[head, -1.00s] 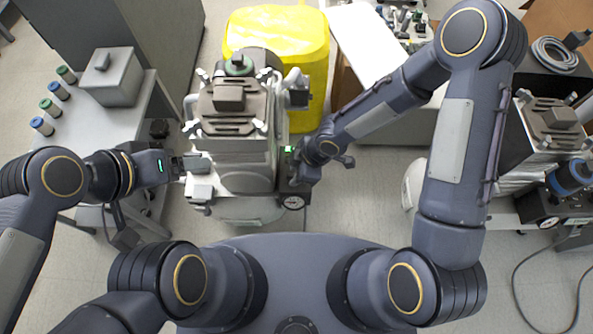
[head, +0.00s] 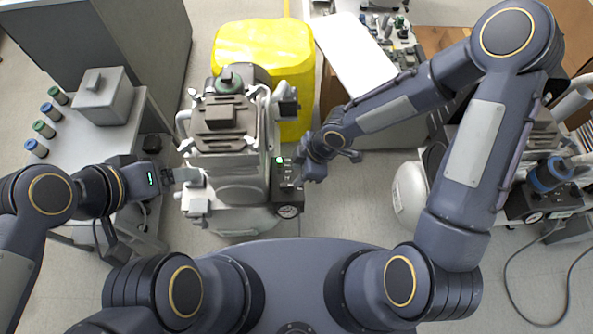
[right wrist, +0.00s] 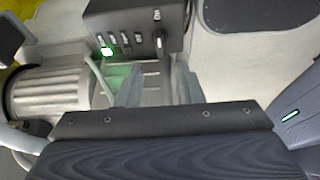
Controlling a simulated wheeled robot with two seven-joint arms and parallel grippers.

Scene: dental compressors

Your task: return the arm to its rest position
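My right arm reaches in from the right in the head view. Its gripper (head: 301,168) is beside the control panel (head: 287,187) on the right side of the middle dental compressor (head: 222,140). In the right wrist view the right gripper (right wrist: 158,86) shows two separated fingers with nothing between them. The panel (right wrist: 135,28) with its switches and a lit green light is ahead of them, apart from the fingertips. My left gripper (head: 180,177) is at the compressor's left side, close to a pale block there; its fingers are too small to read.
A yellow bin (head: 290,65) stands behind the compressor. A left table (head: 105,145) holds a grey box (head: 102,97) and several capped cylinders. Another compressor (head: 545,175) stands at the right, partly hidden by my arm. Floor shows between the two compressors.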

